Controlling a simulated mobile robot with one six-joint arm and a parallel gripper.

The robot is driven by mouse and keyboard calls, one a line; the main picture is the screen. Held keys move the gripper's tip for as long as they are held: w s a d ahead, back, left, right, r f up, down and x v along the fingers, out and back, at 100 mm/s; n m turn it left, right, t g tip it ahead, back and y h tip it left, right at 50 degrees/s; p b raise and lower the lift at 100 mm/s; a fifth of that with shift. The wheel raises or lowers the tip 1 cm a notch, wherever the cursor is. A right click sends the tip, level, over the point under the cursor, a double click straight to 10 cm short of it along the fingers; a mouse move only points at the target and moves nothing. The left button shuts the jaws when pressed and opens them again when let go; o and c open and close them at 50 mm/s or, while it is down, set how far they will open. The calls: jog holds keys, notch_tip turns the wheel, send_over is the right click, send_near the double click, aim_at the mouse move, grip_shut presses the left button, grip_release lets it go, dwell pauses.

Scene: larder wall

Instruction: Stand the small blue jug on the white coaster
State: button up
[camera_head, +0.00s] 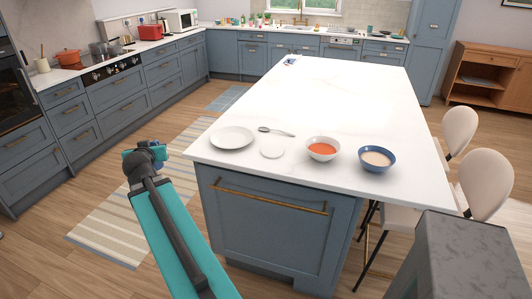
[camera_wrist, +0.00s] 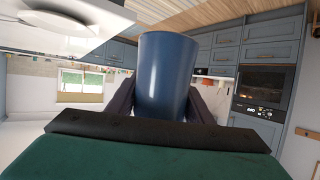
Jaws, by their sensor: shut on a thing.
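My gripper (camera_head: 150,156) is off the left side of the island, apart from it. In the wrist view my gripper (camera_wrist: 163,108) is shut on the small blue jug (camera_wrist: 165,70), with one dark finger on each side. No handle shows there. In the head view the jug is mostly hidden behind my gripper. The white coaster (camera_head: 272,151) is a small round disc lying flat near the front edge of the white island top, to the right of my gripper. Nothing stands on it.
On the island top (camera_head: 340,95), a white plate (camera_head: 232,138) lies left of the coaster and a dark spoon (camera_head: 276,131) behind it. A bowl of orange food (camera_head: 322,149) and a blue bowl (camera_head: 376,158) stand to the right. The top's middle is clear.

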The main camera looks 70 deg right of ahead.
jog(key=s+d+f+m+g, duration=0.1)
jog(key=s+d+m+g, duration=0.2)
jog(key=s+d, duration=0.5)
jog(key=s+d+f+m+g+h+b, duration=0.1)
jog(key=s+d+m+g, duration=0.3)
jog(key=s, duration=1.6)
jog(key=s+d+f+m+g+h+b, duration=0.1)
jog(key=s+d+m+g, duration=0.3)
jog(key=s+d, duration=0.8)
jog(key=s+g, duration=0.1)
jog(key=s, duration=0.1)
jog(key=shift+s+d+f, duration=0.3)
jog(key=shift+s, duration=0.05)
jog(key=shift+w+d, duration=0.1)
jog(key=shift+d, duration=0.05)
jog(key=shift+w+d+f+p, duration=0.25)
jog(key=shift+w+d+p, duration=0.5)
jog(key=shift+w+d, duration=1)
jog(key=shift+w+d+f+p, duration=0.25)
jog(key=shift+w+d+p, duration=0.7)
jog(key=shift+d, duration=1.35)
jog(key=shift+w+d+f+p, duration=0.25)
jog(key=shift+w+d+p, duration=0.35)
jog(key=shift+w+d, duration=1.2)
jog(key=shift+s+d, duration=0.15)
jog(key=shift+d, duration=0.15)
